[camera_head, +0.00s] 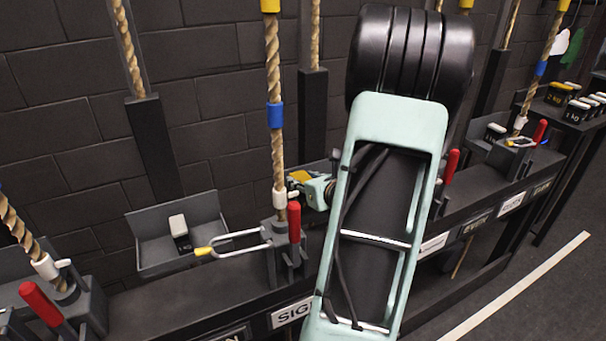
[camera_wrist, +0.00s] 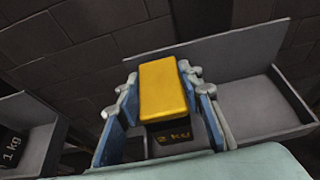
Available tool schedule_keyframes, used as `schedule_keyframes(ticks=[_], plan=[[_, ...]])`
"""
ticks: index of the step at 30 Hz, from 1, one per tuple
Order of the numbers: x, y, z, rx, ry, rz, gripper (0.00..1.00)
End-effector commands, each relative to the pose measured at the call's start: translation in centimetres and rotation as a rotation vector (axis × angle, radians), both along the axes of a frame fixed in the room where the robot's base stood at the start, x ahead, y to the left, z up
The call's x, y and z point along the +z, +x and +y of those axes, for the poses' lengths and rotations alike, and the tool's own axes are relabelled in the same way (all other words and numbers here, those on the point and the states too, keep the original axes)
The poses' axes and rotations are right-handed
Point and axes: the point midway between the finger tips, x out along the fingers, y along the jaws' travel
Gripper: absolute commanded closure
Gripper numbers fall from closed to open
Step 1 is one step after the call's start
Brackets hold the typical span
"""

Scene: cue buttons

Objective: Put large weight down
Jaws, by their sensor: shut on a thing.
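The large weight has a yellow top and a black body marked 2 kg. In the wrist view the weight (camera_wrist: 163,92) sits between the two fingers of my gripper (camera_wrist: 162,105), which is shut on it. In the head view my gripper (camera_head: 318,188) is behind the red lever, and only a bit of the yellow top (camera_head: 300,177) shows; my arm hides much of the area. An empty grey tray (camera_wrist: 262,112) is just right of and beyond the weight in the wrist view. I cannot tell whether the weight touches anything below.
A left tray (camera_head: 150,262) holds a small white-topped weight (camera_head: 180,232). Ropes, red levers (camera_head: 294,222) and a metal loop with a yellow tip (camera_head: 235,242) stand close to my gripper. A side table at the right holds several weights (camera_head: 576,110).

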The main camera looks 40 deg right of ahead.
Motion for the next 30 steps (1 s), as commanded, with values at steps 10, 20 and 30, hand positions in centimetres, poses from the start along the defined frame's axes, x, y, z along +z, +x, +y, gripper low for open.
schedule_keyframes(ticks=[10,20,30], plan=[[-0.4,0.3,-0.2,0.001,-0.011,-0.014,1.00],[-1.2,0.0,0.0,0.000,-0.001,-0.001,0.48],[-0.9,-0.2,0.0,-0.001,-0.002,-0.001,0.48]])
